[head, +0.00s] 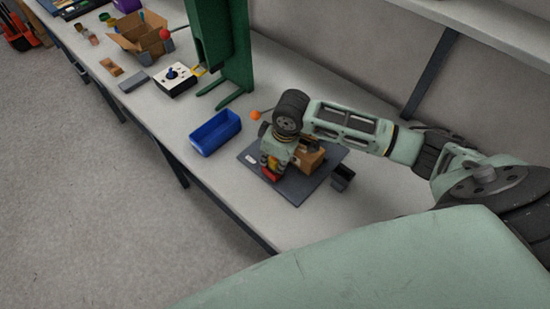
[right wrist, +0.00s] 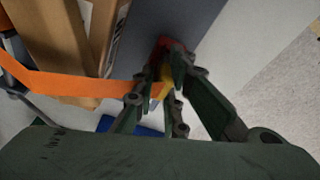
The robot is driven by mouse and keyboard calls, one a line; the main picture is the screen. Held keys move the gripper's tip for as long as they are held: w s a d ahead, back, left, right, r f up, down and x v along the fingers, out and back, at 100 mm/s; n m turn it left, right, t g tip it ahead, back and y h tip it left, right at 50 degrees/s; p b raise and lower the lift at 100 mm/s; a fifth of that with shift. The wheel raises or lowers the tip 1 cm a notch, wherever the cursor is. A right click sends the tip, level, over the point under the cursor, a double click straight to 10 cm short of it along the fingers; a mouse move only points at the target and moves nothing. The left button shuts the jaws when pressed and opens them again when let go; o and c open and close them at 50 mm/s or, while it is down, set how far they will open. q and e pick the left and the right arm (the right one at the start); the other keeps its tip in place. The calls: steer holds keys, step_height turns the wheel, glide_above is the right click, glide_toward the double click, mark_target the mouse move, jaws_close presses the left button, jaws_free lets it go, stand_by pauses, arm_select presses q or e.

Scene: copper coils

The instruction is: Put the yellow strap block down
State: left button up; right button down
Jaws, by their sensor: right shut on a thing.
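My right gripper (head: 272,163) reaches down over the dark grey board (head: 296,192) on the bench. Its fingers are shut on the yellow strap block (head: 273,161), mostly hidden between them. In the right wrist view, a little of the yellow block (right wrist: 164,88) shows between the fingers (right wrist: 162,80), with a red part (right wrist: 172,45) just beyond. An orange strap (right wrist: 75,88) crosses from the left to the fingers. A brown box-like thing (head: 308,160) stands on the board right beside the gripper. Whether the block touches the board cannot be told. My left gripper is not in view.
A blue bin (head: 222,142) stands left of the board, and a small dark holder (head: 342,178) at its right edge. A green stand (head: 238,50) rises behind. A white box with a knob (head: 174,80) and an open cardboard box (head: 140,35) are farther left.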

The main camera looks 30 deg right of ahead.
steer(key=shift+f, duration=0.1)
steer(key=c, duration=1.9)
jaws_free()
steer(key=shift+o, duration=0.7)
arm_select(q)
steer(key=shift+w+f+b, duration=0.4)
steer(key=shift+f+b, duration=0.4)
arm_select(e)
step_height(320, 180, up, 12)
steer(key=s+d, duration=0.1)
steer(key=s, duration=0.1)
steer(key=shift+a, duration=0.15)
